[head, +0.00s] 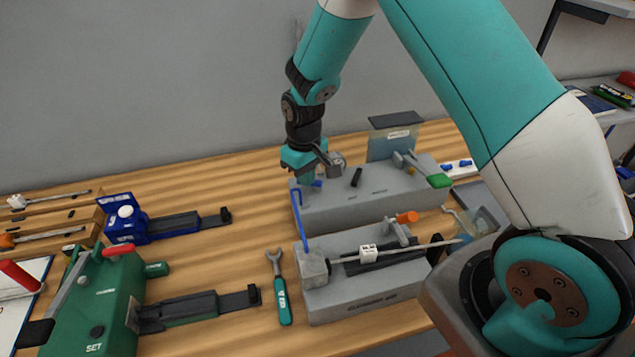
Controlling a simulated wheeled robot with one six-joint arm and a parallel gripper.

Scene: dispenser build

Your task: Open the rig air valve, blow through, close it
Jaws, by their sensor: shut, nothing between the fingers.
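The rig is a pair of grey blocks on the wooden bench, a rear block (345,207) and a front block (350,297). A small blue part (317,184), which looks like the air valve's handle, shows at the left end of the rear block. A blue tube (298,215) runs from there down to the front block's left end. My gripper (307,180) points down right beside the blue part, shut with nothing between its fingers. I cannot tell whether it touches the part, or whether the valve is open or closed.
A green-handled lever (438,181) and an upright clear panel (392,144) stand on the rear block. The front block carries a rod with a white piece (368,253) and an orange knob (406,217). A wrench (280,288), a blue device (125,219) and a green device (95,305) lie left.

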